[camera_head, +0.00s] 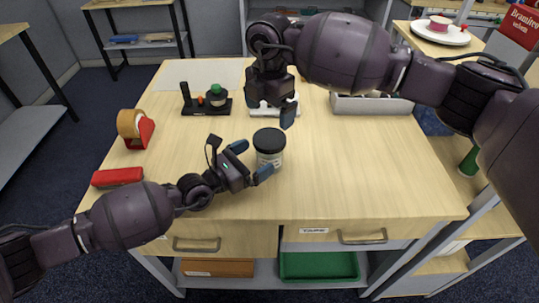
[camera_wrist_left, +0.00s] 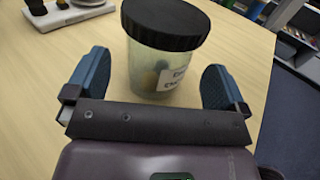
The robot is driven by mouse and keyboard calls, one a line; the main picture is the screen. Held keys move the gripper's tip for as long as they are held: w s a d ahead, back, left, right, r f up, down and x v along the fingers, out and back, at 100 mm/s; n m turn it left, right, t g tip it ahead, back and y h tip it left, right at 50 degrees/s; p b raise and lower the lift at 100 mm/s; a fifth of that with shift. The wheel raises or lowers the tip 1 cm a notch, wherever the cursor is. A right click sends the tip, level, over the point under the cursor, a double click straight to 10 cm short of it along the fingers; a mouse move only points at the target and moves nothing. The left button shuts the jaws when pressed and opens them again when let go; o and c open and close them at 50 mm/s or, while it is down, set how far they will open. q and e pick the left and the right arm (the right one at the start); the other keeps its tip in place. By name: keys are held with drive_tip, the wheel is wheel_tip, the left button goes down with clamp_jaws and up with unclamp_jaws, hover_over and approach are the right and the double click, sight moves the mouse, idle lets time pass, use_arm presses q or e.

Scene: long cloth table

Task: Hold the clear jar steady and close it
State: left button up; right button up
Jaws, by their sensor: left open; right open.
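The clear jar (camera_head: 271,159) stands upright near the middle of the table, with a pale label on its side. A black lid (camera_head: 269,140) sits on its top; I cannot tell whether it is tight. In the left wrist view, the jar (camera_wrist_left: 148,72) stands just beyond and between the fingers, under the wide black lid (camera_wrist_left: 165,24). My left gripper (camera_head: 251,160) is open at the jar's left side, with gaps to the jar. My right gripper (camera_head: 271,106) is open and empty above the table, behind and above the jar.
A black stand with a green-capped bottle (camera_head: 217,96) is at the back left. A white tray (camera_head: 262,109) lies behind my right gripper; a grey bin (camera_head: 372,104) is at back right. The right front table is clear.

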sight(257, 156)
use_arm(q)
drive_tip(key=shift+x, duration=1.9)
